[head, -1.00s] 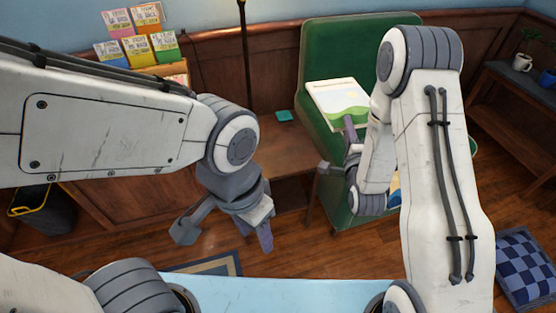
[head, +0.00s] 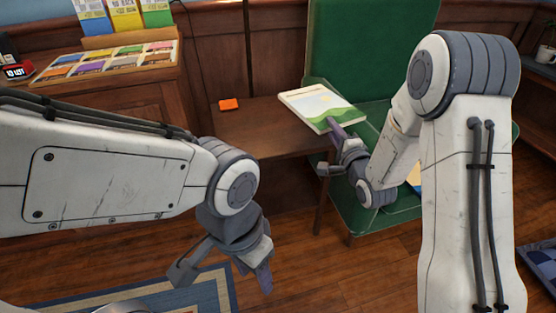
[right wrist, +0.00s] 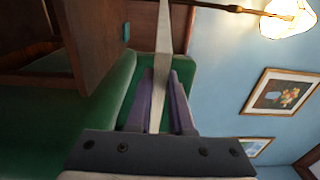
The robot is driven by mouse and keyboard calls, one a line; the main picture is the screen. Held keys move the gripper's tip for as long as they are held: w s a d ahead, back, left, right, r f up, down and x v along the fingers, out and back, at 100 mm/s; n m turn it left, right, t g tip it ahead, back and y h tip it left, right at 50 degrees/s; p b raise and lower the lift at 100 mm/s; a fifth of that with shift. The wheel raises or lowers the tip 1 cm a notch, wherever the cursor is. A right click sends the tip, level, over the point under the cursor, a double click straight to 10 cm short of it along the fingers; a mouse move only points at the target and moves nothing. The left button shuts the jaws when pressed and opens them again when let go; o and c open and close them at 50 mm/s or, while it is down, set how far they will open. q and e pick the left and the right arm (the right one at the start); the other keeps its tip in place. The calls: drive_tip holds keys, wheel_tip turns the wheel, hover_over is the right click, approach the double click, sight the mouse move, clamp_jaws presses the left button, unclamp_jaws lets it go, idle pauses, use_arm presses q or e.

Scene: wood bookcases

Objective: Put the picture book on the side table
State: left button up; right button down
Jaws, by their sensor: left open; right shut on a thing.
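The picture book (head: 318,106), pale with a green hill on its cover, is held in my right gripper (head: 345,138). In the right wrist view the book (right wrist: 163,45) shows edge-on between the two purple fingers (right wrist: 160,98). In the head view it overlaps the right end of the wooden side table (head: 265,132) and the green armchair behind. Its height over the table is hard to tell. My left gripper (head: 224,272) is open and empty, low in front and left of the table.
A small orange object (head: 229,104) lies on the table's left part. The green armchair (head: 375,50) stands at the table's right, with a partly hidden yellow-and-blue item (head: 414,176) on its seat. A display rack (head: 110,62) stands at the left.

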use_arm(q)
wheel_tip(320, 180, down, 9)
drive_tip(key=b, duration=0.8)
drive_tip(key=shift+f, duration=0.2)
use_arm(e)
drive_tip(key=w+a+f, duration=0.1)
drive_tip(key=a+f, duration=1.1)
drive_tip(key=f, duration=0.1)
drive_tip(key=shift+w+a+n+y, duration=0.15)
drive_tip(key=shift+w+n+y, duration=0.05)
drive_tip(key=shift+n+y, duration=0.1)
drive_tip(key=shift+f, duration=0.15)
drive_tip(key=shift+f, duration=0.15)
drive_tip(key=c, duration=0.8)
unclamp_jaws()
use_arm(q)
drive_tip(key=shift+f, duration=0.2)
